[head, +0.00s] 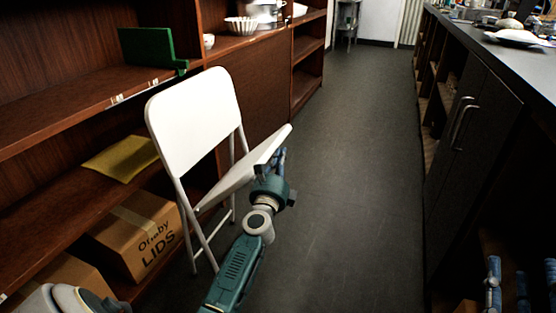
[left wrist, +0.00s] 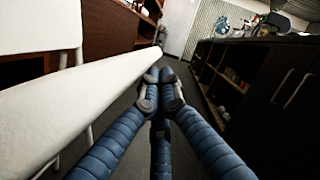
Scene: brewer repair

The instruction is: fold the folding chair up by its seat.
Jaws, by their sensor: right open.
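The white folding chair (head: 193,118) stands open in front of the shelves at left, its backrest upright. Its seat (head: 245,170) shows as a thin slanted panel, right end raised. My left gripper (head: 277,165) is at the right side of the seat, its fingers pointing up past the edge. In the left wrist view the seat (left wrist: 75,105) runs along the left of the fingers (left wrist: 162,85), which are drawn together with nothing seen between them. Contact with the seat is unclear. My right gripper (head: 521,285) is open at the lower right, partly cut off, away from the chair.
A wooden shelf unit (head: 60,105) stands close behind the chair, with a cardboard box (head: 140,235) on its low shelf. A dark counter (head: 480,120) lines the right side. The floor aisle (head: 350,150) between them is clear.

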